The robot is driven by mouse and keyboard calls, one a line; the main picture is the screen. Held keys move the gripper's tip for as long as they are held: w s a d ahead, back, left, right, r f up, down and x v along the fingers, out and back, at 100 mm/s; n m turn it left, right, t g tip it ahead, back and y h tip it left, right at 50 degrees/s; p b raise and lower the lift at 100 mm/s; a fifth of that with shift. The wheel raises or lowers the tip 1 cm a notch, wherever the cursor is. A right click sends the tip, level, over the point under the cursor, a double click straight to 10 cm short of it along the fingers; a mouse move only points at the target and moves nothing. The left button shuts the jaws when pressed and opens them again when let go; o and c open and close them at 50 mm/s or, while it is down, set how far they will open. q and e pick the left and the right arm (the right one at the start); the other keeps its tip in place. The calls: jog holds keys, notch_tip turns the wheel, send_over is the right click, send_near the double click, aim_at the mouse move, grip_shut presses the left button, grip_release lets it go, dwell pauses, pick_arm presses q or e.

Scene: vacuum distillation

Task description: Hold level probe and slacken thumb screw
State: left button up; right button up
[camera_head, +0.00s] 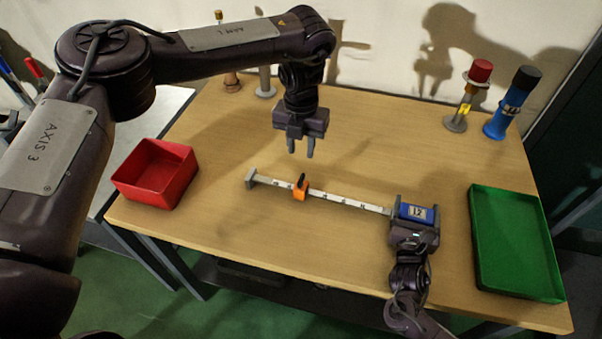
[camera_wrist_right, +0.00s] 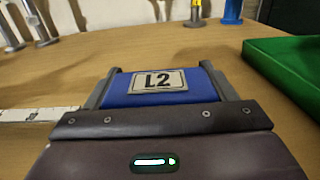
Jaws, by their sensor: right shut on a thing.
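The level probe lies across the middle of the table as a white graduated rod (camera_head: 343,201) with a grey foot at its left end and a blue body (camera_head: 416,212) at its right end. The blue body, labelled L2, also shows in the right wrist view (camera_wrist_right: 157,87). An orange slider with a dark knob, seemingly the thumb screw (camera_head: 301,187), sits around the rod left of its middle. My right gripper (camera_head: 415,212) is shut on the blue body, one finger on each side. My left gripper (camera_head: 301,150) is open and empty, pointing down above and behind the orange slider.
A red bin (camera_head: 155,173) stands at the table's left edge. A green tray (camera_head: 515,243) lies at the right. Two upright pieces, one red-topped (camera_head: 467,95) and one blue with a black top (camera_head: 511,104), stand at the back right. The table between the rod and the back is clear.

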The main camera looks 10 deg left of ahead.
aim_at(301, 178)
pick_arm(q)
notch_tip(301, 178, down, 10)
jog(key=shift+f, duration=0.1)
dwell(0.4)
grip_shut()
